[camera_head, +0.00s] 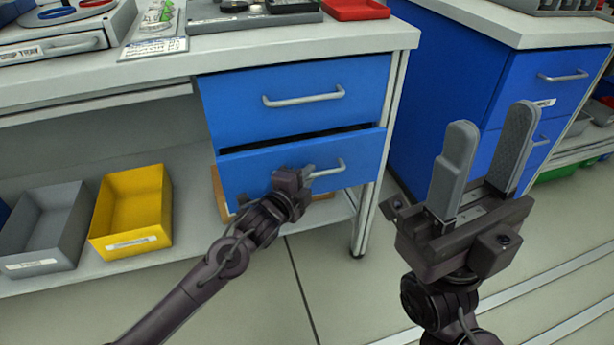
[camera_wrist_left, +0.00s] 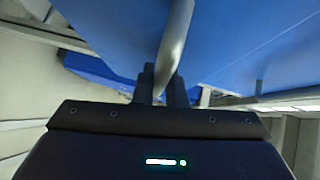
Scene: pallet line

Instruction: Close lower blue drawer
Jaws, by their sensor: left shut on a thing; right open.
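The lower blue drawer (camera_head: 345,152) is under the white workbench and stands slightly open, with a dark gap along its top edge. My left gripper (camera_head: 307,176) is at the drawer's front, shut on the silver bar handle (camera_head: 332,170). The handle also shows between the fingers in the left wrist view (camera_wrist_left: 173,50), with the blue drawer front (camera_wrist_left: 235,40) behind it. The left part of the handle is hidden by the gripper. My right gripper (camera_head: 483,155) is open and empty, raised to the right of the drawer with its fingers upward.
The upper blue drawer (camera_head: 300,100) is shut. A yellow bin (camera_head: 130,205) and a grey bin (camera_head: 45,235) stand on the low shelf at left. A second blue drawer cabinet (camera_head: 455,80) is behind my right gripper. Open floor lies in front.

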